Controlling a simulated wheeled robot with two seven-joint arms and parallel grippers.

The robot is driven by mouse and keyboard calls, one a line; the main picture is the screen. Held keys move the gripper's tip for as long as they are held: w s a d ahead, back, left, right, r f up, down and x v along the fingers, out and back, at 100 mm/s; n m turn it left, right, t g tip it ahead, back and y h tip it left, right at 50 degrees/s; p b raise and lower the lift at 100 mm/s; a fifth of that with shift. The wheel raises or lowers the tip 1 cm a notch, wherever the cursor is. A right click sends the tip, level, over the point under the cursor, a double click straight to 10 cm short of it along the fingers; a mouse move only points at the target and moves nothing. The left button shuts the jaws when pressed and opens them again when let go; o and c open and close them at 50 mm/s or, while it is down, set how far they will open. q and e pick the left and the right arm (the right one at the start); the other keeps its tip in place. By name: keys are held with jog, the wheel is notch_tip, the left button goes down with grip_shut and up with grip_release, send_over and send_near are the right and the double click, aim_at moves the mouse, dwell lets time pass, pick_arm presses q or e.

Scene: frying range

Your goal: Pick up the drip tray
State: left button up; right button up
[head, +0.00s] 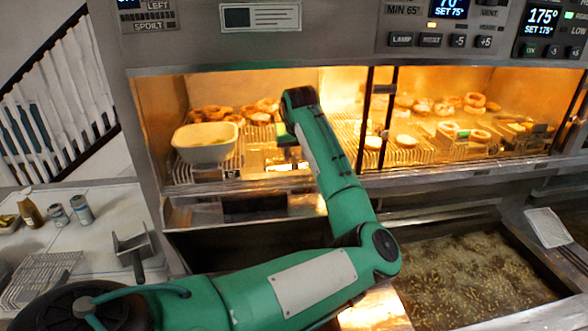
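I cannot pick out the drip tray with certainty. A shallow bright metal surface (262,158) lies on the floor of the lit warming cabinet, between two wire racks, and may be it. My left gripper (289,158) reaches into the cabinet above this surface, near its front edge. The gripper's fingers are small and dark, partly hidden by my wrist, and I cannot tell whether they hold anything. My green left arm crosses the middle of the view. My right gripper is not in view.
A white bowl (204,142) stands on the left wire rack, close to my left gripper. Fried rings lie behind it, and more food sits on the right rack (420,155). A dark upright post (388,105) divides the cabinet front. A vat of bubbling oil (470,280) is at lower right.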

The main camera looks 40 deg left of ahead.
aim_at(293, 164)
pick_arm(q)
jog(key=p+x, duration=0.2)
jog(key=x, duration=0.2)
jog(key=shift+a+f, duration=0.1)
jog(key=shift+f, duration=0.1)
jog(key=shift+f+p, duration=0.25)
jog(key=shift+p, duration=0.05)
jog(key=shift+f, duration=0.15)
jog(key=shift+c, duration=0.2)
jog(key=c, duration=0.4)
grip_shut()
